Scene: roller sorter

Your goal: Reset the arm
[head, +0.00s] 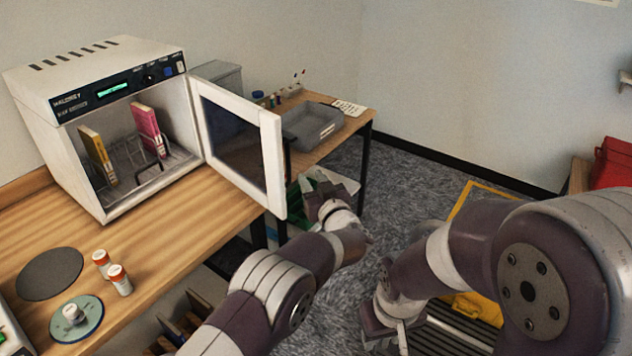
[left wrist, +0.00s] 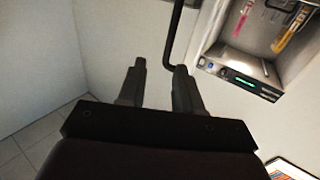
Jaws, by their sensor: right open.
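My left gripper (head: 322,184) is just right of the open white door (head: 272,150) of the benchtop machine. In the left wrist view its two fingers (left wrist: 159,68) are apart with nothing clamped between them. The door's black bar handle (left wrist: 174,35) ends close to the right-hand fingertip; I cannot tell whether they touch. My right gripper (head: 391,328) hangs low at the bottom of the head view, open, partly hidden by my own right arm.
The white machine (head: 88,72) holds a yellow and a pink folder-like item. A grey tray (head: 312,125) is on the back table. Carpet between is open.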

